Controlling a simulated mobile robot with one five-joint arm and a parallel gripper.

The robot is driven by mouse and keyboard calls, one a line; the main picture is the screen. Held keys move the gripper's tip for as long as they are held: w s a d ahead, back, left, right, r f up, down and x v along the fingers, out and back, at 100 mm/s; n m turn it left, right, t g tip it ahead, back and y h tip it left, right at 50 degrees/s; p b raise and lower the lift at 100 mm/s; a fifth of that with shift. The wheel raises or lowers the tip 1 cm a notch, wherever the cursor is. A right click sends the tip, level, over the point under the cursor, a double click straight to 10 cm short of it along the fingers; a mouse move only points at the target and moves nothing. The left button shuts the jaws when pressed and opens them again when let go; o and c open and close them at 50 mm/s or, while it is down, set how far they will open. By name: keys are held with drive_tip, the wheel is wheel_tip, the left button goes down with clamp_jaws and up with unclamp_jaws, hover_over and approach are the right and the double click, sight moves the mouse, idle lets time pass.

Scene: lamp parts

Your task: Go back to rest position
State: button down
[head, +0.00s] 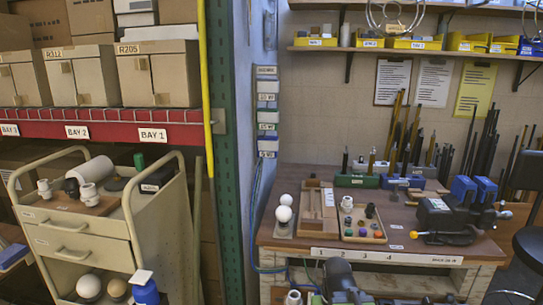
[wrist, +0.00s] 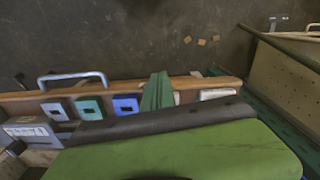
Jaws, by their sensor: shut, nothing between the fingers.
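My gripper (wrist: 159,88) shows in the wrist view as two narrow green fingers, closed together and empty. They point away over a wooden edge with coloured squares, behind a dark bar and a broad green surface. I cannot tell whether the fingers touch that edge. I do not make out my gripper in the head view. There, two white globes (head: 285,206) stand at the bench's left end, beside a wooden tray (head: 307,224). Another tray (head: 348,238) holds small coloured parts and a white fitting.
A blue-and-black vise (head: 463,205) stands on the right of the bench (head: 273,235). A cream cart (head: 84,242) with white fittings stands at left. A green rack post (head: 229,160) separates the two areas. Grey floor (wrist: 110,35) lies beyond the wooden edge (wrist: 20,97).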

wheel_tip(320, 180, up, 20)
drive_tip(key=p, duration=1.8)
drive_tip(key=shift+p, duration=0.4)
